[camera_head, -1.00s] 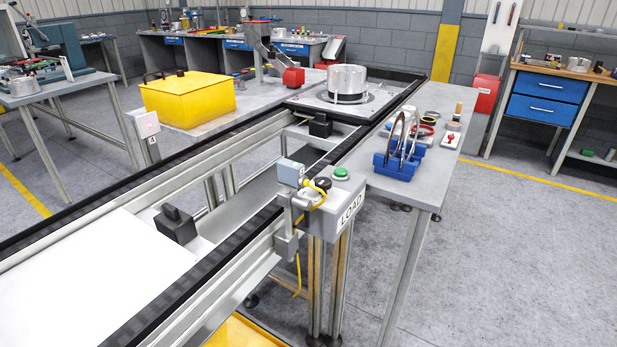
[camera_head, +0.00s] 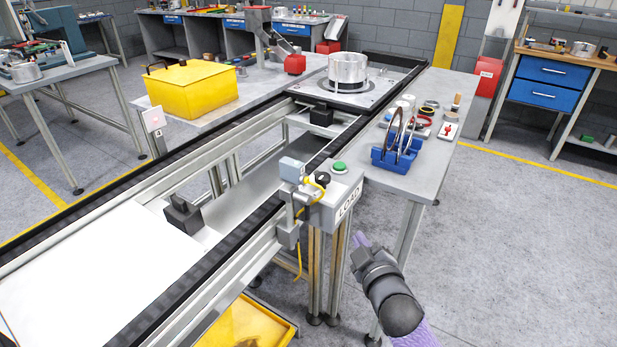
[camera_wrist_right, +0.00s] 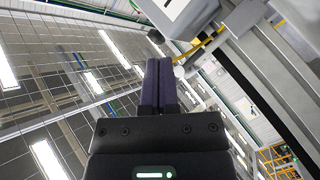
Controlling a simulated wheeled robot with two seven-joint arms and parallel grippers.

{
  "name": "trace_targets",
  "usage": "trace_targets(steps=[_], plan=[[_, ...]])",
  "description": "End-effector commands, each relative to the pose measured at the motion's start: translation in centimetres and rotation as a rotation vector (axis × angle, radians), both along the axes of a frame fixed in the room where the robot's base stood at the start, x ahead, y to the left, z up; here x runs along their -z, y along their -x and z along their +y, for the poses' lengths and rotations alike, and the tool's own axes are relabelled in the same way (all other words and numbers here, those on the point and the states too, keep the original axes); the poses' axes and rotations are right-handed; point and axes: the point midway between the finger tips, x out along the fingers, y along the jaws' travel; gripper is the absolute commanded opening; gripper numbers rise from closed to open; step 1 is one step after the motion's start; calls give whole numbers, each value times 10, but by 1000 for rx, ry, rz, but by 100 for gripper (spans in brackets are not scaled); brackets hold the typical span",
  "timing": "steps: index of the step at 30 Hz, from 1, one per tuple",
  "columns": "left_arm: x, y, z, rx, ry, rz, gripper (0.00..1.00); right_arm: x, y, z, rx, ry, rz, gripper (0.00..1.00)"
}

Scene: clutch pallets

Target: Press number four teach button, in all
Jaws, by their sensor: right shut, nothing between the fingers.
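A small pale box (camera_head: 153,119) with a reddish lit face stands on a post left of the conveyor; a plate marked 4 (camera_head: 158,133) is just below it. A green button (camera_head: 339,167) and a black knob (camera_head: 322,178) sit on the grey LOAD box (camera_head: 340,197) at the conveyor's right side. My right gripper (camera_head: 359,240) is low in front of the LOAD box, apart from it. Its purple fingers are together and empty in the right wrist view (camera_wrist_right: 157,82). My left gripper is not in view.
The conveyor (camera_head: 220,200) runs from lower left to a metal drum (camera_head: 347,68) at the back. A grey sensor (camera_head: 292,170) with a yellow cable sits beside the LOAD box. A blue rack (camera_head: 384,158) stands on the right table. Floor at right is clear.

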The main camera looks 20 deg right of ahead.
Motion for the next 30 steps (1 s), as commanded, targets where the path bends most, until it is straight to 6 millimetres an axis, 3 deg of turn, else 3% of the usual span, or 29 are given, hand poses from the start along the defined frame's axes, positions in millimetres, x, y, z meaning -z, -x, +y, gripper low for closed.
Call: trace_targets(steps=[1, 3, 9, 22, 30], plan=[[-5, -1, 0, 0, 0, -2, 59, -23, -4, -1, -1, 21, -45, 0], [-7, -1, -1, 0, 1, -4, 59, -47, -7, -2, -2, 48, -99, 0], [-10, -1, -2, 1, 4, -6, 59, -83, -10, -4, 1, 91, -180, 0], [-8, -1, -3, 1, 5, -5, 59, -85, -13, -2, 2, 93, -188, 0], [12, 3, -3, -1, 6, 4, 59, -82, -41, 20, 1, 91, -188, 0]])
